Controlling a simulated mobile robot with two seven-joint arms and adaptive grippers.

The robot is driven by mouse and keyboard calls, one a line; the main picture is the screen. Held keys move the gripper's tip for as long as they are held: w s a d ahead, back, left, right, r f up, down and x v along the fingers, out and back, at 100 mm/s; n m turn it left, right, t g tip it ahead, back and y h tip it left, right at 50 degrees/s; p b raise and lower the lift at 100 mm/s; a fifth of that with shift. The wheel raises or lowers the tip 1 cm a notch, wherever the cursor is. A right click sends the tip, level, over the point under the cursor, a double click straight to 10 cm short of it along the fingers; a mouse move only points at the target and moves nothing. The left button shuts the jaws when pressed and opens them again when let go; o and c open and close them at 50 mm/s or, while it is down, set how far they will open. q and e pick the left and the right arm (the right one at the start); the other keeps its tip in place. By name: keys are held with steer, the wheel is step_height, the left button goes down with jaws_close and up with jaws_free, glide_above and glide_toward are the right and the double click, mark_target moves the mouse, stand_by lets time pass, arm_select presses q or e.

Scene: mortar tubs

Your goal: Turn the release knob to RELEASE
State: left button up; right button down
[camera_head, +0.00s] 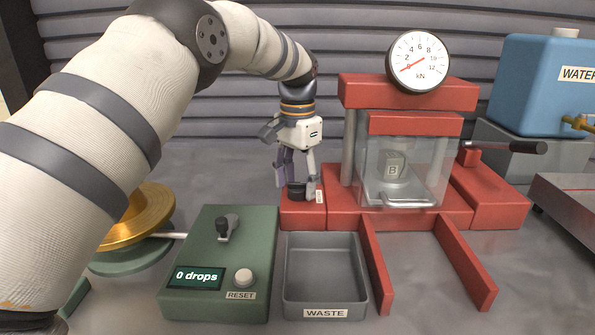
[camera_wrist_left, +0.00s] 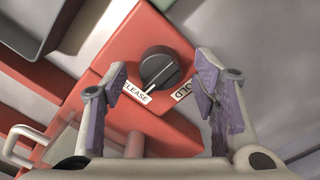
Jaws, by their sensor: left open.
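The release knob (camera_head: 296,190) is a dark round knob on a red block at the left of the red press. In the left wrist view the black knob (camera_wrist_left: 160,67) shows from above, with a raised bar across it. A RELEASE label (camera_wrist_left: 134,91) lies at its lower left and a HOLD label (camera_wrist_left: 184,90) at its lower right. I cannot tell for certain which label the knob points to. My left gripper (camera_head: 297,182) is open and points down over the knob. In the wrist view its purple-padded fingers stand on either side of the knob, with gaps. My right gripper is out of view.
The red press (camera_head: 405,92) with a dial gauge (camera_head: 418,62) and clear guard stands right of the knob. A grey WASTE tray (camera_head: 324,313) and a green counter box (camera_head: 262,240) reading 0 drops are in front. A blue water tank (camera_head: 530,75) stands at right.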

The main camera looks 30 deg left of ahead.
mark_target(297, 183)
arm_select(q)
step_height(297, 183, up, 12)
steer(key=shift+f, duration=0.2)
stand_by(0.4)
